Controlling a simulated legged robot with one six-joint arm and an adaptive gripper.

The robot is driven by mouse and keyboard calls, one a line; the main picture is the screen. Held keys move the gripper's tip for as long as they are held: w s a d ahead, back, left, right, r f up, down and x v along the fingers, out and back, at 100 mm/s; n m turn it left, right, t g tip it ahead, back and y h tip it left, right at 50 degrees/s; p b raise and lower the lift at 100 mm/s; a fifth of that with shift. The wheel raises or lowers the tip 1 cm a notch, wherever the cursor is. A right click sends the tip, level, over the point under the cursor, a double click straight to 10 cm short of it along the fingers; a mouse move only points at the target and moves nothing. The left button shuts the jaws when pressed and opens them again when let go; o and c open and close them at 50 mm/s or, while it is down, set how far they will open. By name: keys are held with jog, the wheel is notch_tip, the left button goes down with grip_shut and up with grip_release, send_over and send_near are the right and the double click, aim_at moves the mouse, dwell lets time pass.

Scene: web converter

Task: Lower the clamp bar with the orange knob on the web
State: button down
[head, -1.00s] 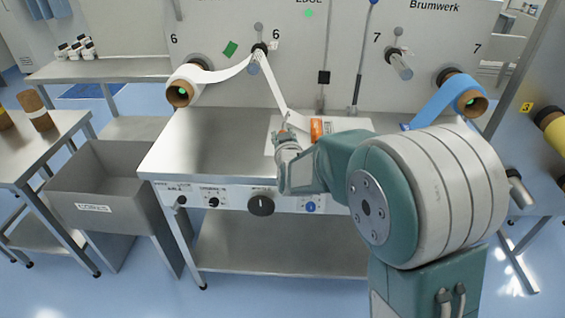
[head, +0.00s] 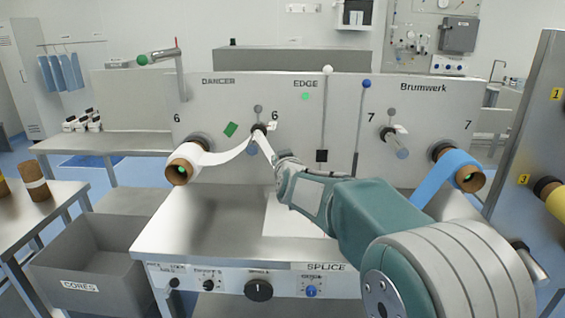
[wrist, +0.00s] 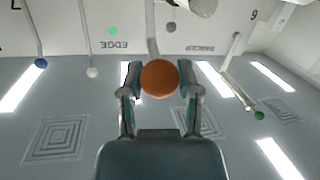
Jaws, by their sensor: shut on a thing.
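The orange knob (wrist: 160,78) is round and sits between my fingertips in the wrist view. My gripper (wrist: 160,82) is shut on it, with one finger on each side. In the head view my gripper (head: 279,165) is in front of the grey panel, below the middle roller; the knob is hidden there. A pale strip (wrist: 151,30) shows beyond the knob in the wrist view; I cannot tell whether it is web or clamp bar. The white web (head: 226,154) runs from the left roll to the middle roller and down behind my gripper. The clamp bar cannot be made out.
The steel splice table (head: 205,225) carries a pale sheet (head: 285,217) partly under my arm. A blue roll (head: 448,180) is at right. A grey cores bin (head: 95,250) stands at left. Thin rods with a white ball (head: 327,69) and a blue ball (head: 367,84) rise from the panel.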

jog(key=shift+c, duration=1.5)
grip_release()
jog(key=shift+f, duration=0.1)
jog(key=s+d+r, duration=0.1)
jog(key=s, duration=1)
jog(key=shift+s+d+r, duration=0.2)
jog(key=shift+s+d, duration=0.1)
jog(key=shift+d, duration=0.1)
jog(key=s+d+f+m+g+h, duration=0.1)
jog(key=s+d+f+g, duration=0.2)
jog(key=s, duration=0.7)
jog(key=s+d+f+m+g, duration=0.1)
jog(key=s+d+f+g, duration=0.3)
jog(key=s+d, duration=0.3)
jog(key=s+d+f+m+g+h, duration=0.1)
jog(key=s+d+f+g, duration=0.2)
jog(key=s, duration=1.1)
jog(key=shift+s+d+f+m+g+h, duration=0.35)
jog(key=shift+d+f, duration=0.2)
jog(key=shift+d, duration=0.4)
